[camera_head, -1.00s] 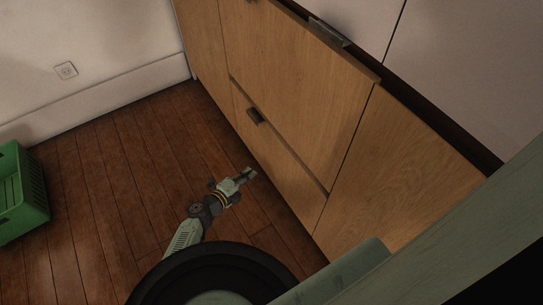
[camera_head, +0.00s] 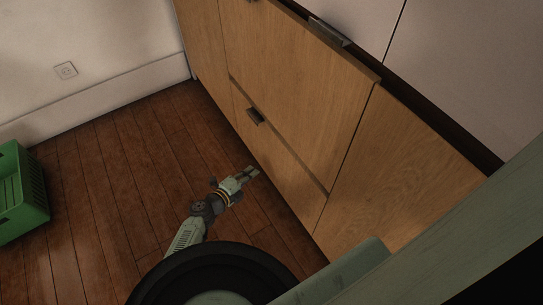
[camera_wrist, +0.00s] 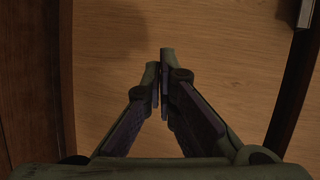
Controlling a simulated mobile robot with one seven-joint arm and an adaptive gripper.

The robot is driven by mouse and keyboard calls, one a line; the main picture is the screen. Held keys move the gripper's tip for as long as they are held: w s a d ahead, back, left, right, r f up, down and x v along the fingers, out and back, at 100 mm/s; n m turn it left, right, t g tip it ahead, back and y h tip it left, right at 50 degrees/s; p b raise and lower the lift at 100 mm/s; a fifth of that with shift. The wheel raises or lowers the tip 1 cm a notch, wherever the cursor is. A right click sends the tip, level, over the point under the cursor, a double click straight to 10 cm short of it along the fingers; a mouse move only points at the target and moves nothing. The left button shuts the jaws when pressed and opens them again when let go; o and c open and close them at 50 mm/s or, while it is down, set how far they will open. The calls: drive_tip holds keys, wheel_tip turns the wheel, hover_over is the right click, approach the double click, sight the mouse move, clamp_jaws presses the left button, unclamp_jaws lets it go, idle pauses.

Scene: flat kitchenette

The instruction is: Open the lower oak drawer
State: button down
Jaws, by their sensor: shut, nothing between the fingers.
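The lower oak drawer (camera_head: 275,147) is the lower front in the oak cabinet, with a small dark handle (camera_head: 255,116) near its upper left. It looks closed, flush with the front around it. My gripper (camera_head: 253,173) is in front of the drawer, lower than the handle and apart from it in the head view. In the wrist view my gripper (camera_wrist: 160,75) has its fingertips together with nothing between them, and oak front (camera_wrist: 225,85) fills the view behind.
A larger oak front (camera_head: 295,75) is above the drawer, and another oak panel (camera_head: 400,170) is to its right. A green crate (camera_head: 22,195) stands on the wooden floor at the left. The floor (camera_head: 110,180) between crate and cabinet is clear.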

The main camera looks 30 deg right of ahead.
sight(274, 160)
drive_tip(key=shift+w+d+b, duration=0.1)
drive_tip(key=shift+d+b, duration=0.35)
drive_tip(key=shift+d, duration=3.45)
drive_tip(key=a+b, duration=0.1)
drive_tip(key=a, duration=1.3)
drive_tip(key=shift+s, duration=0.25)
